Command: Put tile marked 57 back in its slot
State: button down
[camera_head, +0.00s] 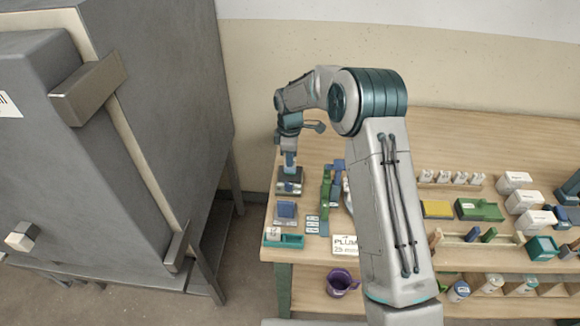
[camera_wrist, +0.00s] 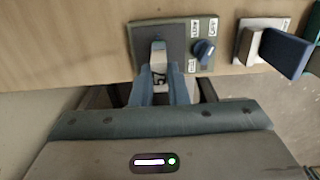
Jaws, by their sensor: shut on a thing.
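My gripper (camera_head: 290,160) points down at the left end of the workbench, over a small dark device (camera_head: 290,187). In the wrist view my gripper (camera_wrist: 160,82) is shut on a narrow light-grey upright piece (camera_wrist: 158,56), which stands against the dark face of a grey-green labelled panel (camera_wrist: 199,22). The fingers hide its lower part, and no number can be read on it. A blue knob (camera_wrist: 205,49) sits beside it on the panel. I cannot make out a tile marked 57 or its slot in either view.
A large grey cabinet (camera_head: 170,110) stands left of the workbench (camera_head: 450,125). Near my gripper are a blue block (camera_head: 286,211), a green piece (camera_head: 326,188), small white-labelled pieces (camera_head: 312,225) and a teal tray (camera_head: 290,241). A blue-handled piece (camera_wrist: 283,50) lies right of the panel.

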jog(key=shift+r+p, duration=1.85)
jog(key=shift+r, duration=1.75)
jog(key=shift+d+f, duration=0.1)
